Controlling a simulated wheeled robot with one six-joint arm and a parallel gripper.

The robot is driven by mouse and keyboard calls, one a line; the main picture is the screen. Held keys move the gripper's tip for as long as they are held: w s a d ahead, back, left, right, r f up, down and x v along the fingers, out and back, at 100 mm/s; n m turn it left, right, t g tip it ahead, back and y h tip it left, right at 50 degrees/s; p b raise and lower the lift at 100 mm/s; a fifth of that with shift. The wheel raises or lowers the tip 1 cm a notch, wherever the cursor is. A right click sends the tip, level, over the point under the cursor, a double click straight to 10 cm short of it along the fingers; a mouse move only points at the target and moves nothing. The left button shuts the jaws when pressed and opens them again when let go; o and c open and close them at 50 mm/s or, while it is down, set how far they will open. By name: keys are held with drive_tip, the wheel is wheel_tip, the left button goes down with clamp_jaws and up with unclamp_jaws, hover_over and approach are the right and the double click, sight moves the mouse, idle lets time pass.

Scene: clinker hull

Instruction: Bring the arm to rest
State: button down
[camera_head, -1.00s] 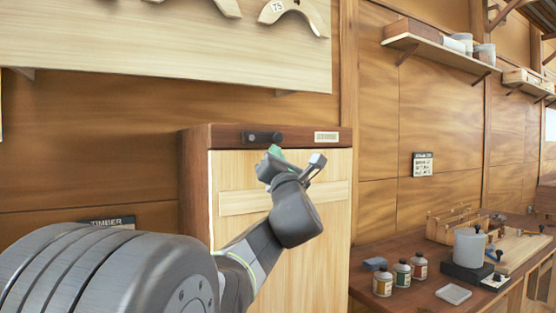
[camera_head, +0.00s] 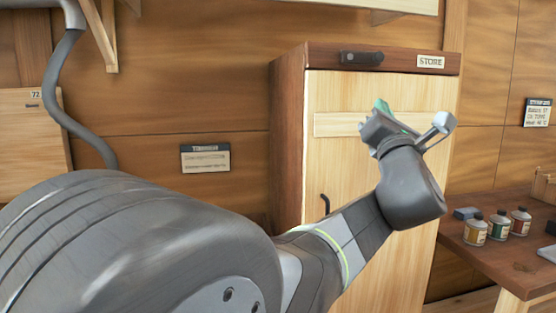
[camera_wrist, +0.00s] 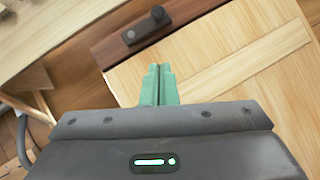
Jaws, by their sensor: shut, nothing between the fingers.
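My gripper (camera_head: 382,107) is raised in front of a wooden cabinet (camera_head: 345,90) marked "STORE", with my arm bent below it. In the wrist view its green fingers (camera_wrist: 158,84) lie together with nothing between them. The cabinet door (camera_wrist: 225,70) shows behind the fingers, tilted in that view. I cannot tell how far the fingertips are from the door. A dark latch (camera_head: 361,58) is on the cabinet's top rail, and a dark hooked handle (camera_head: 325,204) shows on the door's left side.
A workbench (camera_head: 505,262) with several small bottles (camera_head: 498,226) stands to the right of the cabinet. A small sign (camera_head: 205,158) is on the wall at left. A grey pipe (camera_head: 62,85) runs down the wall at far left.

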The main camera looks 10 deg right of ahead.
drive_tip(key=p, duration=0.6)
approach(376, 62)
drive_tip(key=w+a+f+x, duration=0.1)
drive_tip(key=x, duration=0.4)
drive_tip(key=shift+w+d+r+p, duration=0.15)
drive_tip(key=shift+d+r+p, duration=0.45)
drive_tip(key=shift+r+p, duration=0.2)
